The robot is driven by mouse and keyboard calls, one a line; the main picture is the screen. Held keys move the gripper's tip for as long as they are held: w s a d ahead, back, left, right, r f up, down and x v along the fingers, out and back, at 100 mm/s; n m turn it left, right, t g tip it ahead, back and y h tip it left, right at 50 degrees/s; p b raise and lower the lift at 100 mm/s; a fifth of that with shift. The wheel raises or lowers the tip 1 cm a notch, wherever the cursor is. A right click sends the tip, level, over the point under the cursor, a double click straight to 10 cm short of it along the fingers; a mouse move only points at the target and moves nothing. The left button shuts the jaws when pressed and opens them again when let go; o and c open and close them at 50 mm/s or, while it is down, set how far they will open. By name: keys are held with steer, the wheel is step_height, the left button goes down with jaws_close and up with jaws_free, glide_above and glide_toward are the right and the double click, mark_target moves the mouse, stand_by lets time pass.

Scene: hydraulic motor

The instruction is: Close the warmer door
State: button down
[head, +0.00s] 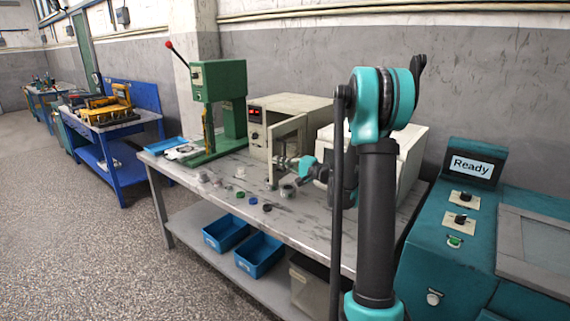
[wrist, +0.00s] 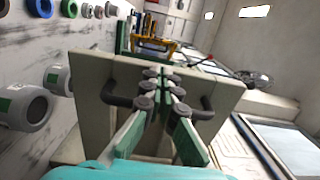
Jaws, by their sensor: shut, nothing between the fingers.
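The warmer (head: 285,103) is a cream box with a red display, standing on the workbench. Its door (head: 299,126) stands open, swung outward from the front; part of the opening shows to its left. In the wrist view the door (wrist: 86,72) is a pale panel filling the middle. A dark handle (wrist: 118,97) shows on both sides of my fingers. My gripper (head: 283,163) is shut and empty, at the lower part of the door. In the wrist view its green fingers (wrist: 160,85) are together in front of the panel; I cannot tell whether they touch it.
The workbench (head: 225,215) holds several small rings and cylinders in front of the warmer. A green press (head: 218,85) stands to the left. A white box (head: 410,150) is to the right, partly behind my arm. A teal machine (head: 475,240) with a "Ready" screen stands at the right.

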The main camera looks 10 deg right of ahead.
steer(key=shift+a, duration=0.15)
steer(key=w+a+m+t+h, duration=0.3)
steer(key=w+a+h, duration=0.1)
steer(key=w+a, duration=0.6)
steer(key=m+t+h, duration=0.2)
steer(key=m+h, duration=1)
steer(key=h, duration=0.5)
glide_toward(263, 127)
steer(key=w, duration=0.4)
steer(key=shift+w+d+f, duration=0.1)
steer(key=shift+w+d, duration=0.45)
steer(key=shift+d, duration=0.2)
steer(key=shift+d, duration=0.15)
